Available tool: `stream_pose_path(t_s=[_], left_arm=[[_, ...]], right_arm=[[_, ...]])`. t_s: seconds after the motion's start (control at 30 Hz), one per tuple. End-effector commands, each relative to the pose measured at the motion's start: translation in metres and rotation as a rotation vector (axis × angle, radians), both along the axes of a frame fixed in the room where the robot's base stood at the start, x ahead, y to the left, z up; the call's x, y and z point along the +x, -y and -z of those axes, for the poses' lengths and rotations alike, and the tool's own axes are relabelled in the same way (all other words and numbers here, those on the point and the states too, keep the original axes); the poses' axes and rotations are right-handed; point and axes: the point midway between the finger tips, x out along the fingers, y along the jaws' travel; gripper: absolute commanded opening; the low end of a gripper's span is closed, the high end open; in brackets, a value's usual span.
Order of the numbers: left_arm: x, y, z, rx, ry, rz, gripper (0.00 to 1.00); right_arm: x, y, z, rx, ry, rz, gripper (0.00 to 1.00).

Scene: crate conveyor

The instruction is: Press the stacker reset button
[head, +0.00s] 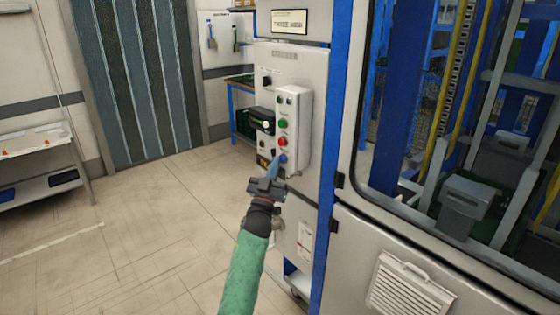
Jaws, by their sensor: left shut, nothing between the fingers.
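A pale control box (299,135) with a column of buttons is mounted on the grey cabinet front. It carries a green button (283,123), a red button (282,141) and a blue button (283,158) lowest. No label tells me which one is the stacker reset. My left gripper (274,168) is shut and empty, its fingertips pointing up at the lower end of the box, just left of and below the blue button. I cannot tell whether the tips touch it. My right gripper is not in view.
A dark device (262,120) juts from the cabinet left of the button box. The glazed machine enclosure (450,130) fills the right. A blue workbench (241,95) and a strip curtain (140,80) stand behind. The floor (150,220) at left is clear.

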Motion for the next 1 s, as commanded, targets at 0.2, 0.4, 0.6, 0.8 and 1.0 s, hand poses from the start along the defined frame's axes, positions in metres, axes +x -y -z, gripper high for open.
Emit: stream_pose_path(t_s=[0.2,0.4,0.6,0.8,1.0], left_arm=[[-0.004,-0.005,0.000,0.001,-0.001,-0.001,0.00],[-0.009,-0.012,0.000,0.000,-0.001,0.000,0.00],[-0.010,-0.013,0.001,0.000,0.000,0.000,0.00],[-0.010,-0.014,0.000,0.000,0.000,0.000,0.00],[-0.017,-0.023,0.000,0.002,0.000,-0.001,0.00]], right_arm=[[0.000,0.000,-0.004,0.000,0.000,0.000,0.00],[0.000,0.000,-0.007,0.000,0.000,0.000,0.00],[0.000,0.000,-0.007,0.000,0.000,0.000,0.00],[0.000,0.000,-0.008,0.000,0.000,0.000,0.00],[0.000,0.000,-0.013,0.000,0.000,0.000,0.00]])
